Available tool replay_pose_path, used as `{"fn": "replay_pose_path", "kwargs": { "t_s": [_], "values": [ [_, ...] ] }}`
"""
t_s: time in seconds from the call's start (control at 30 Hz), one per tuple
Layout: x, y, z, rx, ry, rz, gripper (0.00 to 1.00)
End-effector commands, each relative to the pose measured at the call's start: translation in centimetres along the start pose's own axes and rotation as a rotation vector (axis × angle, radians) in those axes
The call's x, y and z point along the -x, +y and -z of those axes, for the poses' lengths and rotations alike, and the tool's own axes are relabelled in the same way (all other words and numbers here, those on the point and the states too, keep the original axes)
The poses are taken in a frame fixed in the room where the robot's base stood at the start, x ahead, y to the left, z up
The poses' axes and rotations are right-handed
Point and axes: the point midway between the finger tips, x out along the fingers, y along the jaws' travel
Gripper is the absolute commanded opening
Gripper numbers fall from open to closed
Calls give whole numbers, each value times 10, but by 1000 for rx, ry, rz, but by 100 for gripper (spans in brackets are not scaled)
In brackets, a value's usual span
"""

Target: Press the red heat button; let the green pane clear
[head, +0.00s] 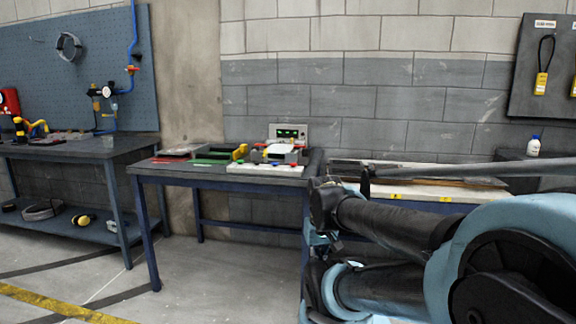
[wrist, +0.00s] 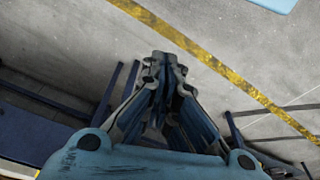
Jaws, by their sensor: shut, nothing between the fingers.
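A white button strip (head: 268,169) lies along the front of the dark-topped middle workbench (head: 172,170). Flat green pieces (head: 208,161) lie left of the strip; I cannot tell if one is the pane. My gripper (wrist: 164,62) is shut and empty in the wrist view, over the floor, with no button in that view.
My arm fills the right of the head view, in front of a light-topped bench (head: 430,187). A left bench (head: 85,148) holds tools below a blue pegboard (head: 82,65). A white bottle (head: 533,146) stands at right. The floor in front of the middle workbench is clear.

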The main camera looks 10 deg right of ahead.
Motion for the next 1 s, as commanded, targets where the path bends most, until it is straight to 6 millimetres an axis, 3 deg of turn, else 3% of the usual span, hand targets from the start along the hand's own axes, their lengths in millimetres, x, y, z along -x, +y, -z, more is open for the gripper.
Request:
{"fn": "replay_pose_path", "kwargs": {
  "t_s": [0.37, 0.43, 0.5, 0.67, 1.0],
  "values": [
    [0, 0, 0, 0, 0, 0, 0],
    [8, 0, -4, 4, 15, -1, 0],
    [14, 1, 4, 13, 25, -4, 0],
    [40, 3, 50, 65, 70, -17, 0],
    [103, 9, 189, 213, 205, -70, 0]
  ]
}}
